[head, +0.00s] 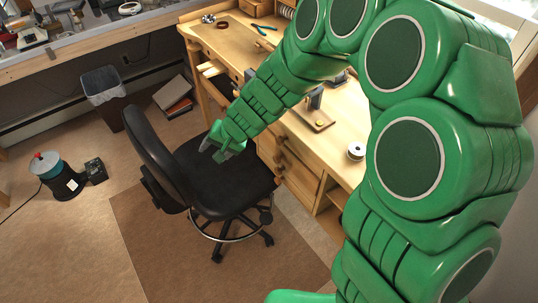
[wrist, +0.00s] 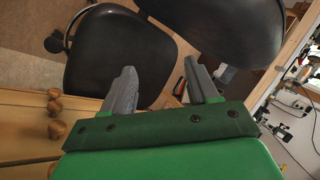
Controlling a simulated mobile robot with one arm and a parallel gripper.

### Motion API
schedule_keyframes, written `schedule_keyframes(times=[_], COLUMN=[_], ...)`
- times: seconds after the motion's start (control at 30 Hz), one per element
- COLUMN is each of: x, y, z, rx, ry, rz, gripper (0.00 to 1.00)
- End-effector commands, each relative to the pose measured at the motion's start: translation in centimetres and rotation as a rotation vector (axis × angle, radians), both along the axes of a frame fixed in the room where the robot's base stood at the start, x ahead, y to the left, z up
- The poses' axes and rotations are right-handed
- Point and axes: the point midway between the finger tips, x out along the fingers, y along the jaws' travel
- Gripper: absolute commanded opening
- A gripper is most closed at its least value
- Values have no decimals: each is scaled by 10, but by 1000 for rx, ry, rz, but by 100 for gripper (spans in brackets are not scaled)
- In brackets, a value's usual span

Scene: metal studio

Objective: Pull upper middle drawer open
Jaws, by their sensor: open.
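The wooden workbench (head: 345,125) has drawer fronts (head: 298,176) with round wooden knobs below its top in the head view. Which of them is the upper middle drawer, I cannot tell, as my arm covers part of the bench front. In the wrist view, drawer fronts (wrist: 22,120) with several knobs (wrist: 55,131) lie at the left edge, and look shut. My gripper (head: 213,150) is open and empty above the black chair's seat, left of the drawers and apart from them. Its two grey fingers (wrist: 158,68) point toward the chair in the wrist view.
The black office chair (head: 222,180) stands close in front of the bench, under my gripper. A white spool (head: 356,151) and tools (head: 263,27) lie on the bench.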

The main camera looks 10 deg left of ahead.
Motion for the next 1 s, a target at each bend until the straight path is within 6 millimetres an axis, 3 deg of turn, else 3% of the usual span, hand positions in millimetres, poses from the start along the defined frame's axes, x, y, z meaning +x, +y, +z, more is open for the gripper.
schedule_keyframes(times=[0.3,1.0], x=[-11,-46], y=[-23,-85], z=[33,87], rx=[11,-26], ry=[-6,-3], rz=[45,132], gripper=[59,59])
